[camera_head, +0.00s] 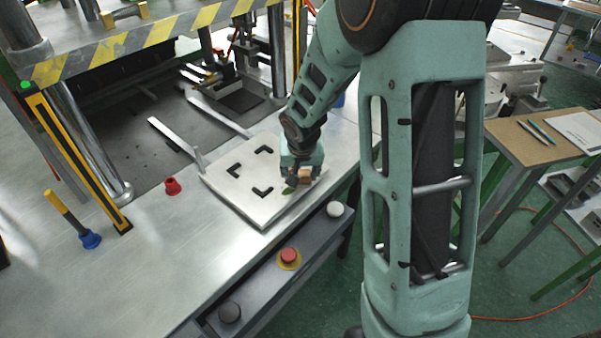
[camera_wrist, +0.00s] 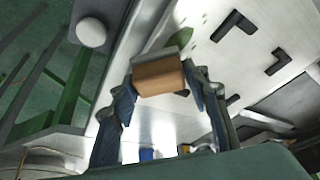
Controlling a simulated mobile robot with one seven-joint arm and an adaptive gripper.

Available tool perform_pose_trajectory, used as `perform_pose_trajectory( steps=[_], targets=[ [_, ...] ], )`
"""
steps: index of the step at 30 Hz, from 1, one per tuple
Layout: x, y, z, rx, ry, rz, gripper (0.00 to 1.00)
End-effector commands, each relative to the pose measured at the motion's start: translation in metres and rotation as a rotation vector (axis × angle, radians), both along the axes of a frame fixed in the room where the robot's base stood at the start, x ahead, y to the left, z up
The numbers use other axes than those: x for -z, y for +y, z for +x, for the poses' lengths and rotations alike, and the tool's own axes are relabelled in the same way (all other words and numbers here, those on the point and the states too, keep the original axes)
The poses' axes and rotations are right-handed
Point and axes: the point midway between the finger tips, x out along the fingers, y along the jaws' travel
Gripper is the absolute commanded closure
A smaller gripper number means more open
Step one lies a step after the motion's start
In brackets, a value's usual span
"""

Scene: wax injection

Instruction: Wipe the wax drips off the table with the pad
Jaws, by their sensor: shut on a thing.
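My gripper (camera_head: 303,172) is low over the right corner of a pale plate on the table (camera_head: 130,265). It is shut on a tan block-shaped pad (camera_wrist: 158,77) with a grey strip along its far edge, held between the two blue fingers in the wrist view. The pad also shows as a small tan patch (camera_head: 305,175) in the head view. Green wax (camera_wrist: 164,36) lies on the plate just beyond the pad, with a few small green specks beside it. The wax also shows in the head view (camera_head: 288,191). I cannot tell whether the pad touches the surface.
The pale plate (camera_head: 232,193) bears black corner brackets. A red piece (camera_head: 172,186) and a blue-based yellow-handled tool (camera_head: 90,238) stand to the left. A press with striped edge and posts rises behind. Buttons (camera_head: 289,256) line the front panel below the table edge.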

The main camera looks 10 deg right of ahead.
Motion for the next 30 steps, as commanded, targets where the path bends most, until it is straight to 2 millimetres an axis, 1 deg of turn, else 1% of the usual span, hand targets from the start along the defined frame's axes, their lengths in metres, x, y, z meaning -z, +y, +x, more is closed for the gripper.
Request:
perform_pose_trajectory(
  steps=[30],
  targets=[
    [0.018,0.0,0.0,0.001,-0.001,0.0,0.77]
  ],
)
